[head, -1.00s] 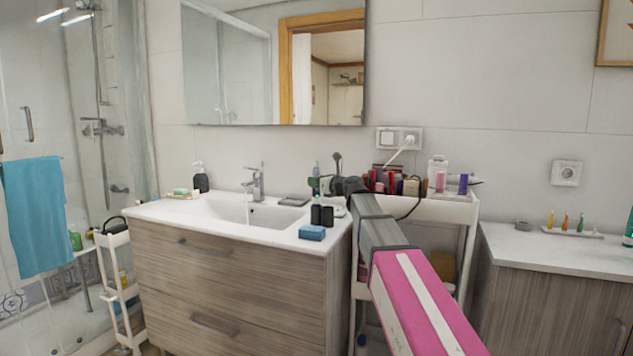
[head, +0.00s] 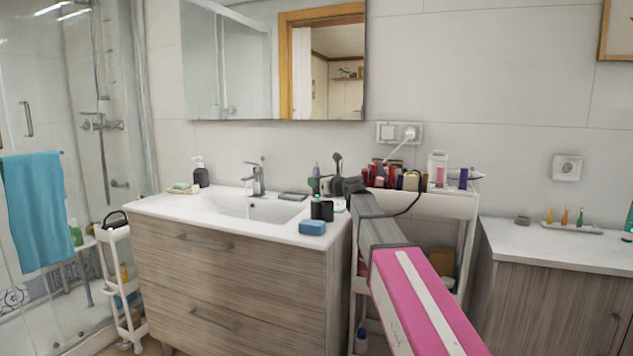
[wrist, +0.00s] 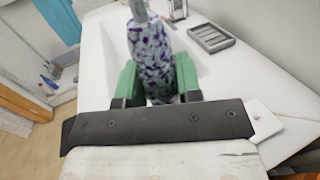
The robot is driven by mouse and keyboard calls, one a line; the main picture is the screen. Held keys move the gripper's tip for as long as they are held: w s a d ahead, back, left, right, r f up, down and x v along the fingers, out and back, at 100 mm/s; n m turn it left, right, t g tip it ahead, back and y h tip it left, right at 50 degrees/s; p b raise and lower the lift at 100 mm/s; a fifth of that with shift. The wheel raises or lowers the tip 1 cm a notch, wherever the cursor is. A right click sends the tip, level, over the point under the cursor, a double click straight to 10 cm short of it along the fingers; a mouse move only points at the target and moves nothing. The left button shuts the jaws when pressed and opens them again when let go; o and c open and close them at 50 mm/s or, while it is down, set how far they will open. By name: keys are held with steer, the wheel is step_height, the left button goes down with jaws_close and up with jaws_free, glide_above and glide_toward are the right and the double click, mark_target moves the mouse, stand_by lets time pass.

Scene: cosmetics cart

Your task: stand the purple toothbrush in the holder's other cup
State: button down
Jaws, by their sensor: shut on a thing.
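My gripper (wrist: 161,82) has green fingers shut on a purple-and-white speckled handle (wrist: 150,50), which appears to be the purple toothbrush. Its narrow grey neck points to the top edge of the wrist view, where the tip is cut off. In the head view my gripper is small and partly hidden by my arm, over the right end of the sink counter. Two dark upright cylinders (head: 322,210) stand close together below it, one with a green spot at its top. They may be the holder, but I cannot tell its cups clearly.
A blue block (head: 312,228) lies at the counter's front right edge. A grey ribbed dish (wrist: 212,38) lies behind, near the basin (head: 240,207) and tap (head: 256,178). A white cart (head: 440,205) crowded with cosmetics stands to the right of the counter.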

steer(key=shift+f, duration=1.45)
steer(key=c, duration=0.7)
jaws_free()
steer(key=shift+s, duration=0.1)
steer(key=v, duration=1)
steer(key=shift+s+d, duration=0.2)
steer(key=shift+d, duration=0.15)
